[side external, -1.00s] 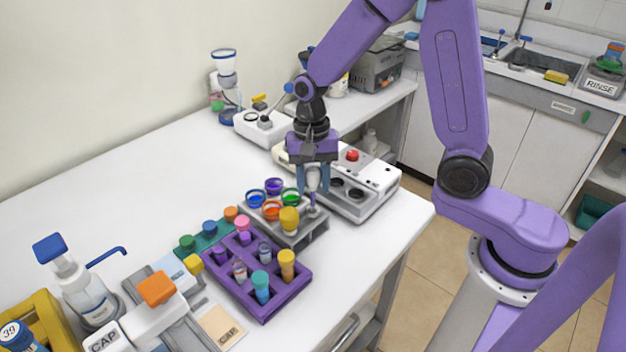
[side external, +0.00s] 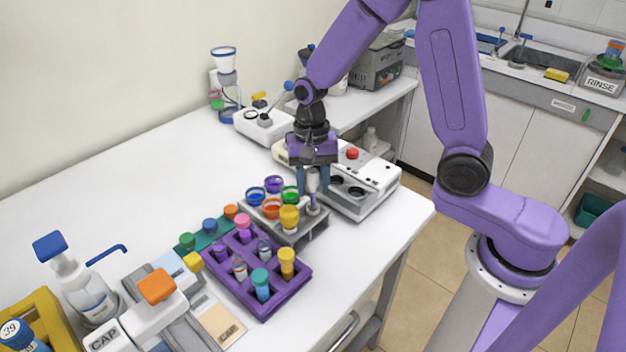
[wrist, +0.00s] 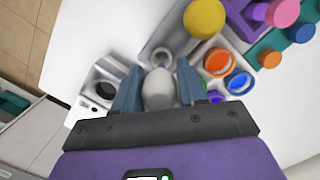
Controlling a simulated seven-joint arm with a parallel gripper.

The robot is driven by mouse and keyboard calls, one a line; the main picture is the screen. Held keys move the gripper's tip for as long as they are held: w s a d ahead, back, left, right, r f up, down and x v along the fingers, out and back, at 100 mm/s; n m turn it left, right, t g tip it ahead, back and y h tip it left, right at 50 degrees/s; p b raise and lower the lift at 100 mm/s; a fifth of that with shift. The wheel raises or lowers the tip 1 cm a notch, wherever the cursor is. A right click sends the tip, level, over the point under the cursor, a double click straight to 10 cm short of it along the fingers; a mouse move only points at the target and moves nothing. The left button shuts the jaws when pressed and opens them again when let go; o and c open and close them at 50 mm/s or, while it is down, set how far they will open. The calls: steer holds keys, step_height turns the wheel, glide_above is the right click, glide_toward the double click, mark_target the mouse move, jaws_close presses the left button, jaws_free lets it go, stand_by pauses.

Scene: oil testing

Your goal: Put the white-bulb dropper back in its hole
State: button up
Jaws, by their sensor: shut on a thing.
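My gripper (side external: 314,188) is shut on the white-bulb dropper (side external: 313,182) above the right end of the grey rack (side external: 311,239). In the wrist view, the dropper's white bulb (wrist: 159,90) sits between the blue fingers of my gripper (wrist: 158,85). A pale ring-shaped hole (wrist: 162,55) of the rack shows just beyond the bulb. The dropper looks about upright. Its lower end is at or just over the ring; I cannot tell whether the tip is inside.
The rack holds a yellow-capped dropper (side external: 289,217) and several coloured cups beside the hole. A purple vial tray (side external: 267,311) stands in front of it. A white machine with a red button (side external: 352,154) stands close behind.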

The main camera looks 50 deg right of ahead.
mark_target(315, 205)
steer(key=shift+f, duration=2.1)
stand_by(0.3)
steer(key=shift+s+f, duration=0.35)
steer(key=shift+f, duration=0.55)
stand_by(0.9)
steer(key=o, duration=0.6)
steer(key=shift+o, duration=0.2)
steer(key=shift+w+r, duration=0.15)
steer(key=shift+r, duration=0.45)
steer(key=shift+o, duration=0.6)
step_height(315, 205, up, 17)
steer(key=w+d, duration=0.1)
steer(key=w, duration=0.1)
steer(key=shift+d+f, duration=0.15)
steer(key=shift+d, duration=0.15)
steer(key=s+d+f+n, duration=0.1)
steer(key=s+n, duration=0.9)
steer(key=s, duration=0.2)
steer(key=s+d+f+n+t, duration=0.1)
steer(key=s+f+n, duration=0.1)
steer(key=s+n, duration=0.8)
steer(key=shift+s+f+n, duration=0.15)
steer(key=shift+s+n, duration=0.25)
steer(key=shift+s, duration=0.65)
